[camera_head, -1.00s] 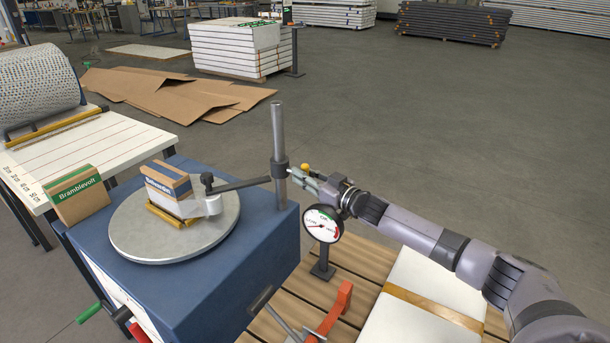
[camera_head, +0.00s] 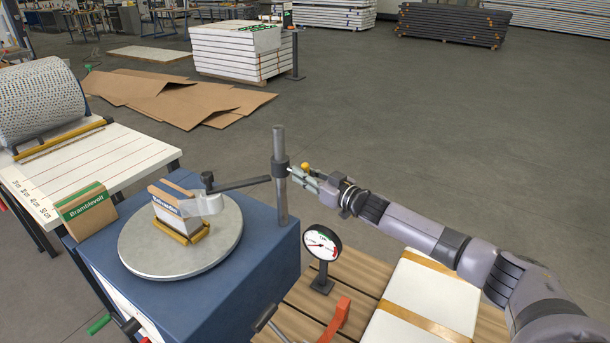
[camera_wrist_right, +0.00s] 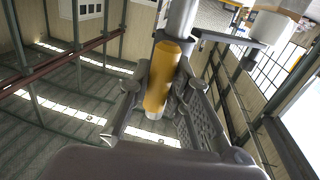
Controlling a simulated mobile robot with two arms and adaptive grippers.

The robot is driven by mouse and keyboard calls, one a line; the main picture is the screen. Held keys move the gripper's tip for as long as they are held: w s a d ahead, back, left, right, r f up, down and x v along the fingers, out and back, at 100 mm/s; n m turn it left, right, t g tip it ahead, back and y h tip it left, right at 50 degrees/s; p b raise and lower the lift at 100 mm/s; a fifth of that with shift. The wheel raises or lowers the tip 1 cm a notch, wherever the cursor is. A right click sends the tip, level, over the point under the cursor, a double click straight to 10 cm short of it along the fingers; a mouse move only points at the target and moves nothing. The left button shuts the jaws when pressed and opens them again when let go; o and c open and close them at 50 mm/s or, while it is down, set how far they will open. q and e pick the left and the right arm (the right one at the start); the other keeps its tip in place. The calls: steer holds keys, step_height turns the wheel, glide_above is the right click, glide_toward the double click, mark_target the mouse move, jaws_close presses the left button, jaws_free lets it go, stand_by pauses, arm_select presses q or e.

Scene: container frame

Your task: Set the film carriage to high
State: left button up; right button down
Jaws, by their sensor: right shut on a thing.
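The film carriage is a dark collar (camera_head: 280,168) on an upright grey mast (camera_head: 280,207) at the blue machine's corner. It sits in the upper part of the mast, a little below its top. A dark arm (camera_head: 238,186) reaches left from it, over the round turntable (camera_head: 135,255). My right gripper (camera_head: 304,178) is at the carriage's right side, shut on its yellow handle (camera_wrist_right: 163,78), which shows between the fingers in the wrist view. A pale grey piece (camera_head: 206,204) at the arm's left end partly covers the box (camera_head: 174,205). My left gripper is out of view.
A dial gauge (camera_head: 322,243) on a stand is below my right arm. A Bramblevolt box (camera_head: 85,209) stands at the machine's left edge. A wooden pallet (camera_head: 350,272) with white slabs (camera_head: 432,292) lies at the lower right.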

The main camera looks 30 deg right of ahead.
steer(key=shift+w+d+r, duration=0.15)
steer(key=shift+d+r, duration=0.05)
steer(key=shift+r, duration=0.3)
steer(key=c, duration=1.8)
jaws_free()
steer(key=shift+o, duration=1.3)
steer(key=shift+f, duration=0.15)
steer(key=shift+o, duration=0.3)
steer(key=shift+a+f, duration=0.1)
steer(key=v, duration=1.2)
steer(key=shift+f, duration=0.1)
